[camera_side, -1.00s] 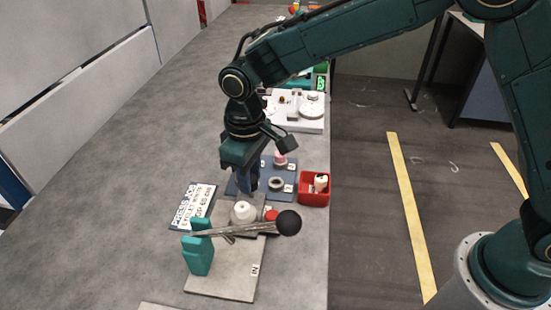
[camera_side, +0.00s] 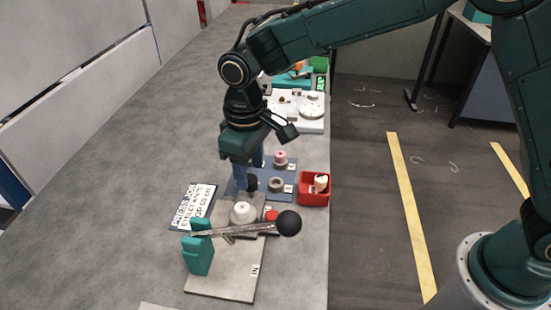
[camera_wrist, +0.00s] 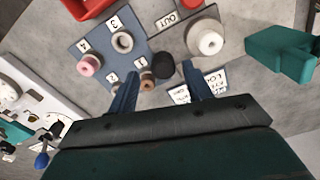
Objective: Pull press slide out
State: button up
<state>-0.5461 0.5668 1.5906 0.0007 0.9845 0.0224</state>
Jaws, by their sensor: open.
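The press slide (camera_side: 258,204) is a flat grey plate with a white spool (camera_side: 242,212) on it. A dark round knob (camera_side: 252,183) sits at its far end; in the wrist view this knob (camera_wrist: 163,65) shows beside the plate with the white spool (camera_wrist: 206,38). My gripper (camera_side: 249,177) points down, open, over the knob's end. In the wrist view the blue fingertips stand on either side of the knob, with gaps; contact cannot be told. The press has a teal block (camera_side: 198,254) and a metal lever with a black ball (camera_side: 288,223), crossing in front of the slide.
A blue numbered tray (camera_side: 286,173) with several spools lies close behind the knob. A red bin (camera_side: 314,190) is to the right. A lettered sign (camera_side: 194,207) lies to the left. A white fixture (camera_side: 300,120) stands farther back. The table at left is clear.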

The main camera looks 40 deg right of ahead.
notch_tip(320, 180, up, 12)
dwell(0.5)
dwell(0.4)
jog(key=s+d+r+m+t, duration=0.1)
jog(key=s+d+r+m, duration=0.1)
jog(key=s+d+r, duration=0.45)
jog(key=s+d+r+m+t, duration=0.1)
jog(key=s+d+t, duration=0.15)
jog(key=d, duration=0.75)
jog(key=s+d+f+m+t, duration=0.1)
jog(key=s+d, duration=0.3)
jog(key=s, duration=0.4)
jog(key=s+d+f+m+t, duration=0.1)
jog(key=s+d+f+m, duration=0.1)
jog(key=s+d+f, duration=0.2)
jog(key=shift+s+d+f, duration=0.25)
jog(key=shift+s+d, duration=0.45)
jog(key=shift+s, duration=1.2)
